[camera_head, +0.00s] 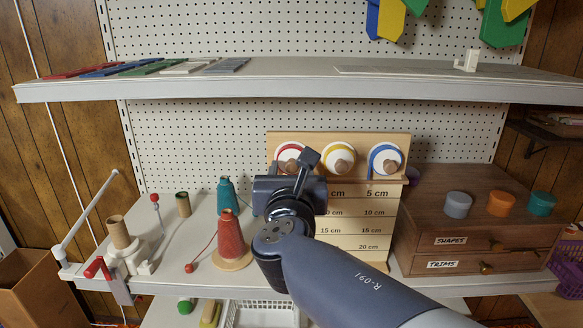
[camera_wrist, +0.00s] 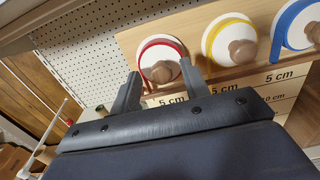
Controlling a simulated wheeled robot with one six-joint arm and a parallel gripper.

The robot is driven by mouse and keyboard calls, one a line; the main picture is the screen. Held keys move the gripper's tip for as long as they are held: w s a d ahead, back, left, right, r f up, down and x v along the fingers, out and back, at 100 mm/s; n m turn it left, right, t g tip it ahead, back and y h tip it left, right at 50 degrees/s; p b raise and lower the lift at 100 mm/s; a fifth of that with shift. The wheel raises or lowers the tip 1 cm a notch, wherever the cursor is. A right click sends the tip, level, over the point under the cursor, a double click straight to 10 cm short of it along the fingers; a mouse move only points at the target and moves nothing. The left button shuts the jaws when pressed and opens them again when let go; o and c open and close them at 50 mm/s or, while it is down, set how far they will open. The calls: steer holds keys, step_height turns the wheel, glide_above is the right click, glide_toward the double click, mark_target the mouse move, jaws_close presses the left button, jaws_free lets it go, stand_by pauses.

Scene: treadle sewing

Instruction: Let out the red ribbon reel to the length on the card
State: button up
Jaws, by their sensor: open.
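The red ribbon reel (camera_head: 290,149) is a white disc with a red band and a wooden knob, at the left of three reels on a wooden board. In the head view my gripper partly covers it. In the wrist view the red reel (camera_wrist: 160,44) shows with its knob (camera_wrist: 161,73) between my open fingertips (camera_wrist: 160,72). I cannot tell whether they touch the knob. My gripper (camera_head: 292,180) is open in front of the board. Under the reels a length chart (camera_head: 360,222) reads 5, 10, 15 and 20 cm; its left part is hidden by my arm.
Yellow (camera_head: 338,158) and blue (camera_head: 385,159) reels sit right of the red one. A wooden drawer box (camera_head: 462,215) with coloured knobs stands at right. Thread cones, a red one (camera_head: 230,238) and a teal one (camera_head: 227,196), stand at left. A shelf (camera_head: 300,84) runs above.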

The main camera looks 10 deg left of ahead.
steer(key=shift+w, duration=0.3)
steer(key=shift+c, duration=0.4)
steer(key=c, duration=0.9)
steer(key=shift+o, duration=0.2)
